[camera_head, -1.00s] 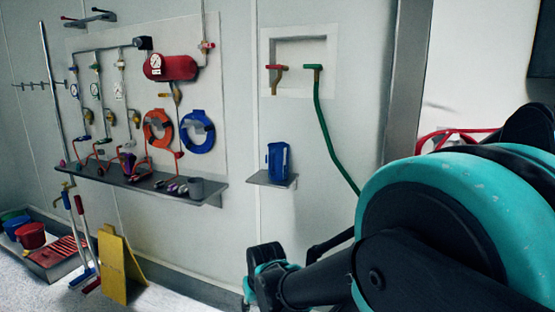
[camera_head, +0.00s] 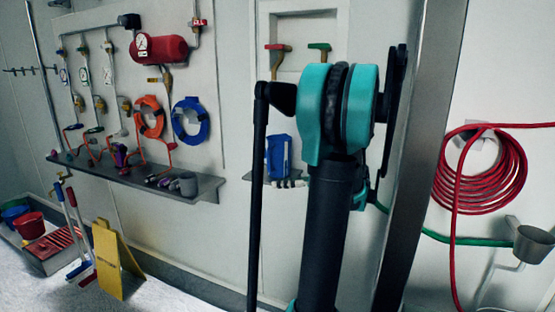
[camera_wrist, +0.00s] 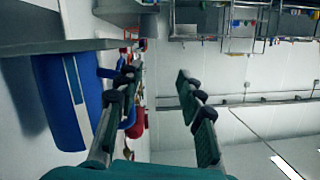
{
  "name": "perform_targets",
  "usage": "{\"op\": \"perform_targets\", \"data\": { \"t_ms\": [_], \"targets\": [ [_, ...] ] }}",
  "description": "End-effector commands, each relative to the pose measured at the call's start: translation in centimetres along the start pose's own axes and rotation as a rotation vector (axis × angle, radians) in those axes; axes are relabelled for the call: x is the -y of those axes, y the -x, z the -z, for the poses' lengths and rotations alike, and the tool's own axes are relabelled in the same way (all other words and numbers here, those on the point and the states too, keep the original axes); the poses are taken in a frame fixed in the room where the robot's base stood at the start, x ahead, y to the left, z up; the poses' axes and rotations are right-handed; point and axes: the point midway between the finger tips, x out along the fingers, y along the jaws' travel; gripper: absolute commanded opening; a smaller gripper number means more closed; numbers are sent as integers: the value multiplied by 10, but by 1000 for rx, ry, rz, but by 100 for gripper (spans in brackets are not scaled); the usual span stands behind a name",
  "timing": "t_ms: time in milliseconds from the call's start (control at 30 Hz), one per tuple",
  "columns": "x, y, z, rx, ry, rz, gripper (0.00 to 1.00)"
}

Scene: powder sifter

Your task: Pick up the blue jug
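The blue jug (camera_head: 278,157) stands upright on a small grey wall shelf (camera_head: 250,179) in the head view, left of my arm. In the wrist view the jug (camera_wrist: 62,102) fills the left side, with a pale strip on its side. My gripper (camera_wrist: 156,77) is open in the wrist view, with nothing between its fingers. The jug lies outside the gap, beside the left finger; I cannot tell whether they touch. In the head view, my arm hides the right side of the small shelf and most of my gripper.
A longer shelf (camera_head: 135,180) with small items and a grey cup (camera_head: 188,184) runs along the wall at left. A metal post (camera_head: 425,130) stands right of my arm. A coiled red hose (camera_head: 480,180) hangs beyond it. A yellow floor sign (camera_head: 108,262) stands lower left.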

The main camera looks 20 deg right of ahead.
Motion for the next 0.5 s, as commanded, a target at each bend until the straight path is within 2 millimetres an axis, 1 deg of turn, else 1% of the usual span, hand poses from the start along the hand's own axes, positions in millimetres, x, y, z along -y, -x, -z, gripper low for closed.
{"op": "perform_targets", "data": {
  "t_ms": [33, 100, 200, 233, 300, 367, 500],
  "targets": [
    [-14, 20, 12, -59, 50, -10, 38],
    [-25, 40, 26, -131, 123, -15, 38],
    [-35, 61, 38, -197, 195, -26, 38],
    [-37, 65, 40, -209, 209, -28, 38],
    [-39, 67, 44, -227, 230, -30, 38],
    [-39, 62, 47, -233, 238, -30, 38],
    [-38, 37, 53, -233, 238, -28, 38]
  ]
}}
